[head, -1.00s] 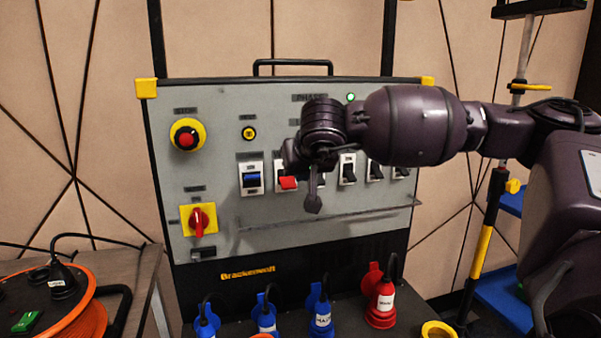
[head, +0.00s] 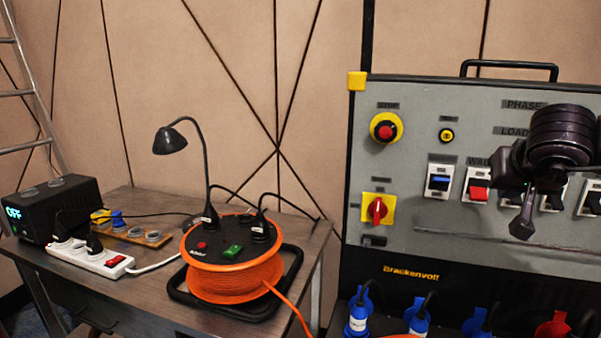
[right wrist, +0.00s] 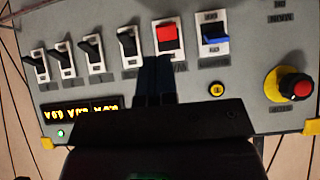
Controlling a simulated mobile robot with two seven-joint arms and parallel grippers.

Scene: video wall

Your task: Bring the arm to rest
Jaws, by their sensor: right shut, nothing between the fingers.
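My right gripper (head: 522,228) is in front of the grey switch panel (head: 405,225) at the right of the head view. Its fingers are closed together and hold nothing. In the right wrist view the dark fingers (right wrist: 157,66) end just beside the red rocker switch (right wrist: 167,37); whether they touch the panel I cannot tell. The red switch (head: 478,190) and the blue switch (head: 439,183) show left of the gripper in the head view. My right arm hides part of the black switches. My left gripper is not in view.
The panel carries a red stop button (head: 385,131) and a red rotary knob (head: 377,209). Blue plugs (head: 358,315) stand below it. At left, a table (head: 75,290) bears an orange cable reel (head: 235,278), a black lamp (head: 172,140), a power strip (head: 92,257) and a black box (head: 62,208).

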